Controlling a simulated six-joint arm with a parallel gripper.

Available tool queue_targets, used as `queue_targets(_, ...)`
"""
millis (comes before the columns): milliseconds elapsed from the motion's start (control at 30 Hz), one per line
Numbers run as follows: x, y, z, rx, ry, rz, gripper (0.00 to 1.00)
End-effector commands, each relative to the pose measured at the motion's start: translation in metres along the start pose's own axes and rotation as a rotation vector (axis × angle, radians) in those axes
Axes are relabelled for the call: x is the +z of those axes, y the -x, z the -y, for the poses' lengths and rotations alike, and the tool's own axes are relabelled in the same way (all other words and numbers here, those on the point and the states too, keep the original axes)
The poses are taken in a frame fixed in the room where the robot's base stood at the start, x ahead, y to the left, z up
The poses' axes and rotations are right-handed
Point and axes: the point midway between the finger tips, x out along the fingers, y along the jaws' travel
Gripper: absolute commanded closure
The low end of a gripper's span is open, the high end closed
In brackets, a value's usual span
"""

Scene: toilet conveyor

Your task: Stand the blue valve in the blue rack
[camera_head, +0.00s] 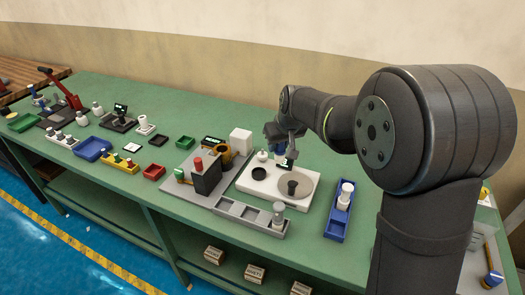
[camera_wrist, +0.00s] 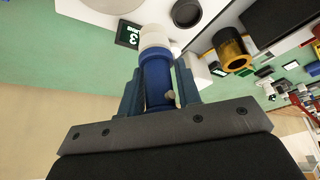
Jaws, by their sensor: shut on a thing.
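My gripper (camera_head: 284,149) is above the back of the white plate in the head view. In the wrist view my gripper (camera_wrist: 159,95) is shut on the blue valve (camera_wrist: 157,74), a blue cylinder with a white cap and a small peg on its side. The valve's cap points away from the gripper's palm. The blue rack (camera_head: 334,233) is on the green bench to the right of the plate. White-topped pieces (camera_head: 346,190) stand in its far part; its near part looks empty. The gripper is left of and behind the rack, apart from it.
The white plate (camera_head: 250,187) bears a grey disc (camera_head: 300,184) with a dark piece (camera_head: 292,187) on it. A grey tray (camera_head: 240,212) with an upright grey-white piece (camera_head: 278,212) lies in front. A display (camera_wrist: 128,35) reading 3 is close to the valve in the wrist view.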

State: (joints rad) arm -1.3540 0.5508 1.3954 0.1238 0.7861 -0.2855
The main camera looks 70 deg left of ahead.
Motion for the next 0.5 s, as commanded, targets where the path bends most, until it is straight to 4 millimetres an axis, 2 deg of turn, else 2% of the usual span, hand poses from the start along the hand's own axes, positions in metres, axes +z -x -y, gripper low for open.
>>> queue_targets(33, 0.004, 0.009, -0.010, 0.002, -0.003, -0.001, 0.99)
queue_targets(200, 0.012, 0.029, -0.029, 0.001, -0.001, 0.000, 0.99)
queue_targets(400, 0.017, 0.040, -0.039, 0.001, -0.001, 0.000, 0.99)
queue_targets(500, 0.026, 0.045, -0.048, 0.006, -0.014, 0.001, 0.99)
